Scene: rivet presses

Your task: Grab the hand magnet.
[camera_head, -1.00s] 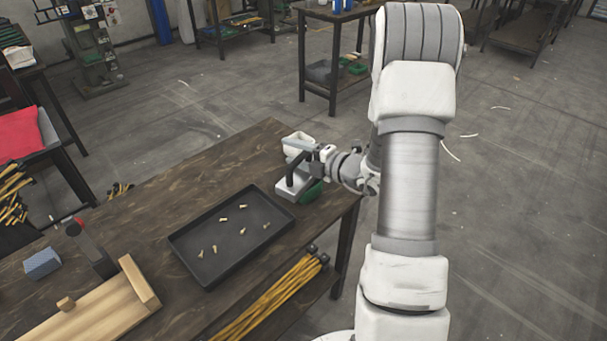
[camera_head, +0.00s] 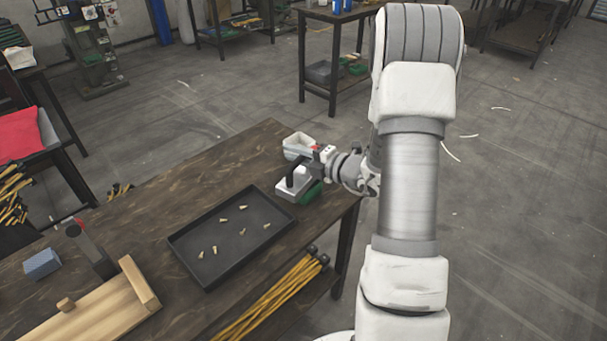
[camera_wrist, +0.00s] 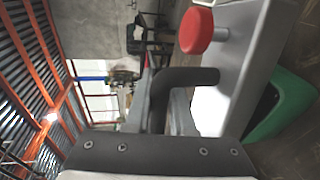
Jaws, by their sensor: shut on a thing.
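The hand magnet (camera_head: 287,190) is a pale grey block with a black bent handle and a red knob. It is at the far right end of the wooden workbench, beyond the black tray. My gripper (camera_head: 308,168) comes in from the right and is shut on the black handle. In the wrist view the handle (camera_wrist: 188,76) rises between my jaws, with the red knob (camera_wrist: 196,30) and grey body (camera_wrist: 252,55) beyond. I cannot tell whether the magnet's base touches the bench.
The black tray (camera_head: 187,256) holds several small brass rivets. A white container (camera_head: 298,146) stands just behind the magnet and a green item (camera_head: 312,193) lies close in front. A wooden fixture (camera_head: 95,310) and a blue block (camera_head: 42,264) are at left. The bench's back middle is clear.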

